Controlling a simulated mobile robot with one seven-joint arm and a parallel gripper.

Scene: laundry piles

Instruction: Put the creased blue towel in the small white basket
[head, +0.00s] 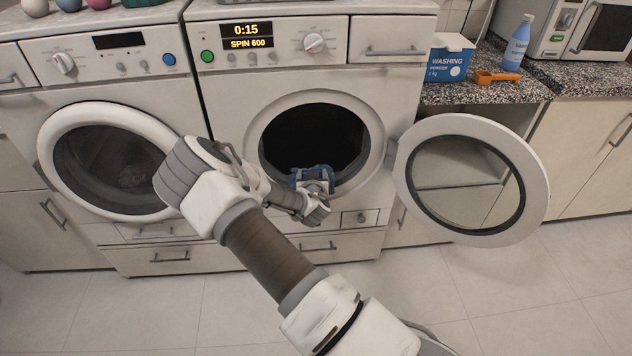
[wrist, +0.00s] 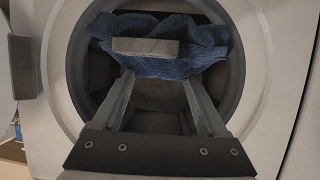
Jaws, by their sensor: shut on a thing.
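A creased, bunched blue towel (wrist: 162,68) is held across the tips of my gripper (wrist: 150,82), which is shut on it. In the head view the towel (head: 296,178) shows as a small blue patch at my gripper (head: 314,182), in front of the lower rim of the open washing machine's round opening (head: 310,130). The wrist view shows it in front of the drum mouth. Part of the towel is hidden behind a grey block-like part. No small white basket is visible in either view.
The washing machine's round door (head: 540,185) hangs open to the right. A second machine with a closed door (head: 50,160) stands at the left. A washing powder box (head: 450,58), an orange scoop (head: 497,77) and a blue bottle (head: 517,42) stand on the counter. The floor at lower right is clear.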

